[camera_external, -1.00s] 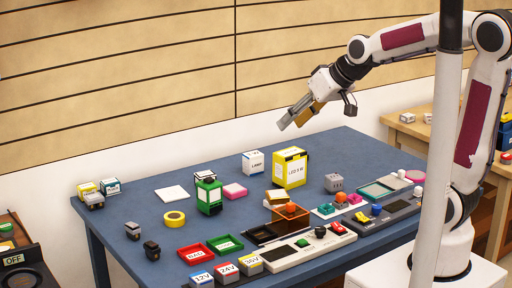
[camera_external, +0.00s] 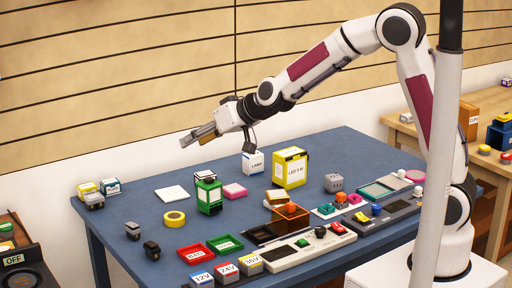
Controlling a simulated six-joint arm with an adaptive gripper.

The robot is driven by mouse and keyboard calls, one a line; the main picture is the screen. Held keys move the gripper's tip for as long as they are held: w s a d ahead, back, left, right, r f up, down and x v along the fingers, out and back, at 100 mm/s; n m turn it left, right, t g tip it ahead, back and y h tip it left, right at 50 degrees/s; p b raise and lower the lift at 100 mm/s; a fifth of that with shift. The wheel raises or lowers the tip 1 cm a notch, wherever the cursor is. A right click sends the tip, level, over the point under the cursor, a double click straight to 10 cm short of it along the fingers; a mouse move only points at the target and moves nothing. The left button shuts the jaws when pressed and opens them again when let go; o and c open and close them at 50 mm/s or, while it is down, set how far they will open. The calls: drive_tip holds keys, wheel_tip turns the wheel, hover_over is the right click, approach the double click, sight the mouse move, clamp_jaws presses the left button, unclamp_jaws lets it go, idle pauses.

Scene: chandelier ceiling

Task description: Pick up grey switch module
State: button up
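A small grey module (camera_external: 132,231) with a darker top sits on the left part of the blue table (camera_external: 150,207); it looks like the grey switch module. A similar black module (camera_external: 151,250) sits just in front of it and to its right, apart from it. My gripper (camera_external: 187,141) is in the air above the table's back left part, higher than the grey module and to its right in the picture. Its fingers point left and slightly down. Nothing shows between them, but whether they are apart is too small to tell.
A yellow tape roll (camera_external: 174,219), a green device (camera_external: 209,196) and a white LAMP box (camera_external: 253,162) stand near. Red (camera_external: 195,255) and green (camera_external: 225,244) trays lie at the front. A grey cube (camera_external: 333,183) is farther right. The table's left edge is close to the grey module.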

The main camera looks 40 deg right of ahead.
drive_tip(key=w+a+f+t, duration=0.1)
drive_tip(key=w+a+f, duration=0.3)
drive_tip(key=a+f, duration=0.55)
drive_tip(key=t+h, duration=0.2)
approach(136, 227)
drive_tip(key=x, duration=0.4)
drive_tip(key=shift+w, duration=0.15)
drive_tip(key=shift+w+f, duration=0.1)
drive_tip(key=shift+x, duration=1.2)
drive_tip(key=shift+x, duration=2.6)
clamp_jaws()
